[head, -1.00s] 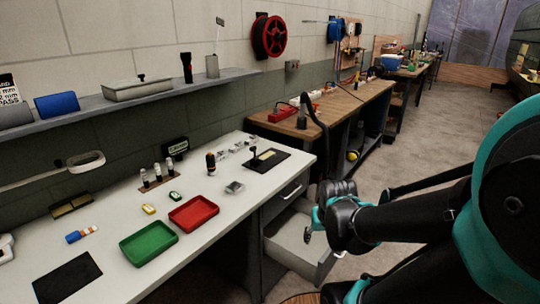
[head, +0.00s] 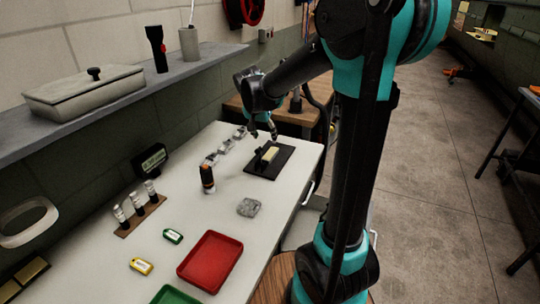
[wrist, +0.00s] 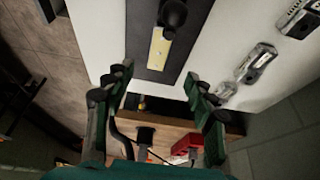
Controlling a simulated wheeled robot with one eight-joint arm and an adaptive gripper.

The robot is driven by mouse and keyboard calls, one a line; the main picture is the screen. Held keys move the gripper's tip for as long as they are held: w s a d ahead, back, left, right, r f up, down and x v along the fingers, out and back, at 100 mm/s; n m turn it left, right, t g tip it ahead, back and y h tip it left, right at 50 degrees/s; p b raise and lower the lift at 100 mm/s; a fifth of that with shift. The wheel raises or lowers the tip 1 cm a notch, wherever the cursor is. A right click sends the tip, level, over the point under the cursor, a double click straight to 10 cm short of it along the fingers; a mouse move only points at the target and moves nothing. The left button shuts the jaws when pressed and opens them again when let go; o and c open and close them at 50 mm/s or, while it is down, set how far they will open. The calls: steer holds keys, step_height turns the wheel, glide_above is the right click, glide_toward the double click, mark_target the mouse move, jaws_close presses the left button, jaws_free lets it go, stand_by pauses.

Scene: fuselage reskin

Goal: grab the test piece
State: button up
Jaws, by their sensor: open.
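A pale yellow strip (head: 270,154), likely the test piece, lies on a black plate (head: 284,163) near the far end of the white bench. A dark fixture with a round black knob stands beside it. In the wrist view the strip (wrist: 158,48) lies on the black plate (wrist: 148,66), partly covered by the black knob (wrist: 172,14). My gripper (head: 263,134) is above the bench's far end, just beyond the plate. In the wrist view my gripper (wrist: 158,92) is open and empty, its fingers apart, with the strip ahead of the fingertips.
Several small metal pieces (head: 226,146) lie left of the plate. A wooden bench (wrist: 175,135) lies beyond.

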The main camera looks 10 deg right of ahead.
glide_above(270, 153)
steer(key=s+a, duration=0.2)
steer(key=f, duration=0.5)
steer(key=shift+s+d+f, duration=0.15)
steer(key=shift+d+f, duration=0.1)
steer(key=shift+f, duration=0.05)
steer(key=x, duration=0.4)
steer(key=shift+w+d, duration=0.1)
steer(key=shift+w, duration=0.1)
steer(key=shift+w+d+f, duration=0.15)
steer(key=shift+f, duration=0.35)
steer(key=shift+f, duration=0.25)
steer(key=shift+c, duration=0.5)
steer(key=c, duration=1.2)
